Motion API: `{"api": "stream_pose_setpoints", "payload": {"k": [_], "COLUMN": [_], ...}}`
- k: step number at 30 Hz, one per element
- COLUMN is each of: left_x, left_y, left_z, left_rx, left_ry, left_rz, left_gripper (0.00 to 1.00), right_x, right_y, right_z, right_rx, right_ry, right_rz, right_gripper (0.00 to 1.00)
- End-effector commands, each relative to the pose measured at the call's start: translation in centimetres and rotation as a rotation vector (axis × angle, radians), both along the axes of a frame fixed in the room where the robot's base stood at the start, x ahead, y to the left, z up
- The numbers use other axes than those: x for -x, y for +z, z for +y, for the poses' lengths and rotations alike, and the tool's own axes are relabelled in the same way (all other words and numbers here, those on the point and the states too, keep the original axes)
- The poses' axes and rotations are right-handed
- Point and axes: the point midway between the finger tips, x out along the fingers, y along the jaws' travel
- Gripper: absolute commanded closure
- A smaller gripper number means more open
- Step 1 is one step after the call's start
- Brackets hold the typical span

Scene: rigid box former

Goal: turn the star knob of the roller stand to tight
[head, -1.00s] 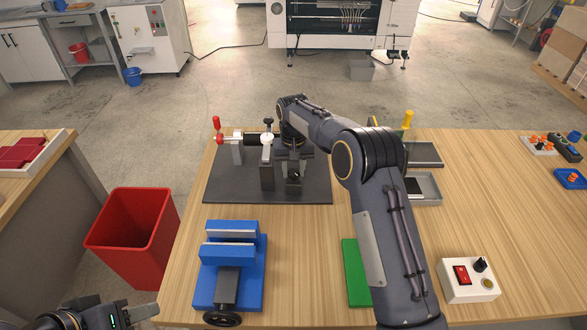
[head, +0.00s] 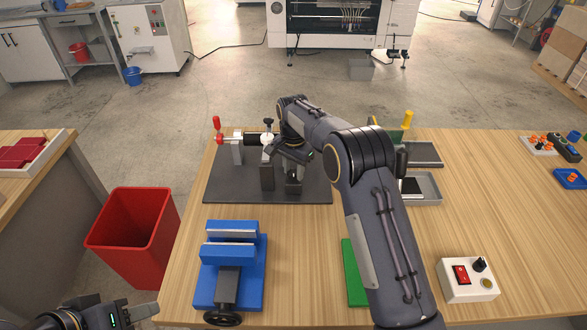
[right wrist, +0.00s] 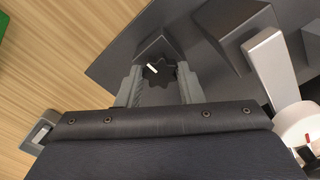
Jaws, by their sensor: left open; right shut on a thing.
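The roller stand (head: 222,188) is a dark base plate with posts, a roller with a white end and a red-handled crank, at the back left of the table. In the right wrist view, the dark star knob (right wrist: 160,74) with a white mark sits between the two grey fingers of my right gripper (right wrist: 160,86), which is shut on it. In the head view my right gripper (head: 293,167) is over the right part of the stand, and the knob is hidden there. My left gripper (head: 133,308) is open and empty at the bottom left.
A blue vise (head: 232,275) stands in front of the stand. A red bin (head: 135,240) is left of the table. My right arm crosses above the table.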

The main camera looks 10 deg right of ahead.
Motion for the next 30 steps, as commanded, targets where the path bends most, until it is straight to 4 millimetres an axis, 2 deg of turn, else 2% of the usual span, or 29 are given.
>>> {"api": "stream_pose_setpoints", "payload": {"k": [18, 19, 23, 30], "left_x": [0.00, 0.00, 0.00, 0.00], "left_y": [0.04, 0.04, 0.03, 0.02], "left_z": [0.00, 0.00, 0.00, 0.00], "left_rx": [0.000, 0.000, 0.000, 0.000], "left_ry": [0.000, 0.000, 0.000, 0.000], "left_rz": [0.000, 0.000, 0.000, 0.000], "left_gripper": [0.55, 0.55, 0.55, 0.55], "right_x": [-0.12, -0.12, -0.10, -0.04], "right_y": [0.14, 0.14, 0.11, 0.04], "right_z": [-0.07, -0.08, -0.06, -0.03], "right_rx": [0.001, 0.001, 0.001, 0.000], "right_ry": [-0.044, -0.044, -0.043, -0.042], "right_rz": [-0.005, -0.005, -0.003, -0.001], "right_gripper": [0.89, 0.64, 0.47, 0.45]}}
